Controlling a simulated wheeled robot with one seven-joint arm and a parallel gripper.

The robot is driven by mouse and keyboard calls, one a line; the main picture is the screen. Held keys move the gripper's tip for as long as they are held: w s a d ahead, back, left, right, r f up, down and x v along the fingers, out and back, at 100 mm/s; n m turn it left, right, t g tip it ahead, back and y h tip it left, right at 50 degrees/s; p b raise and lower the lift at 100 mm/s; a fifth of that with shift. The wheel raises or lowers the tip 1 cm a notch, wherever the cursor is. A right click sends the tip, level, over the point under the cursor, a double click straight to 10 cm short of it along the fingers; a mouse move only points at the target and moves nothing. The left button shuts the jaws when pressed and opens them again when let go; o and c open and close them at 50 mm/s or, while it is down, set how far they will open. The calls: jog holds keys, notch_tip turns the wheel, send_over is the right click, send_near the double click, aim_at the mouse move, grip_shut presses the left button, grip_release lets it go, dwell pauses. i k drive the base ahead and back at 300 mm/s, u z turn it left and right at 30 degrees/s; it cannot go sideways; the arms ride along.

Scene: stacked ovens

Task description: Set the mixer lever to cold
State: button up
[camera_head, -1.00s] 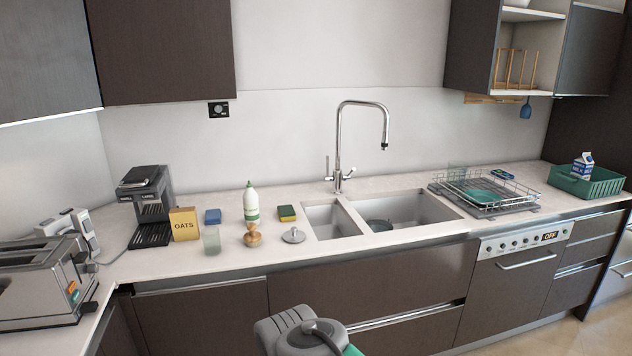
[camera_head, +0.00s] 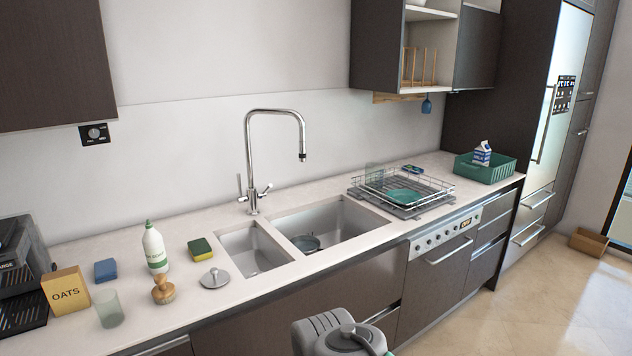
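The chrome mixer tap (camera_head: 250,150) stands upright behind the sink, its tall spout arched over to the right. Two small levers show at its base: a left lever (camera_head: 240,184) pointing up and a right lever (camera_head: 265,190) tilted up to the right. I cannot tell which setting either one is at. Part of my grey arm shows at the bottom middle, well in front of the counter and apart from the tap. My gripper itself is not in the picture.
The double sink (camera_head: 330,222) holds a dark pan (camera_head: 306,243). A drain plug (camera_head: 214,279), sponge (camera_head: 200,250), white bottle (camera_head: 154,248), brush (camera_head: 164,291) and glass (camera_head: 108,308) stand left of it. A dish rack (camera_head: 400,192) and green crate (camera_head: 484,168) are to the right.

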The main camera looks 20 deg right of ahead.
aim_at(261, 195)
jog(key=z, duration=0.25)
jog(key=i, duration=0.85)
jog(key=u, duration=0.7)
jog(key=i, duration=0.55)
jog(key=u, duration=0.55)
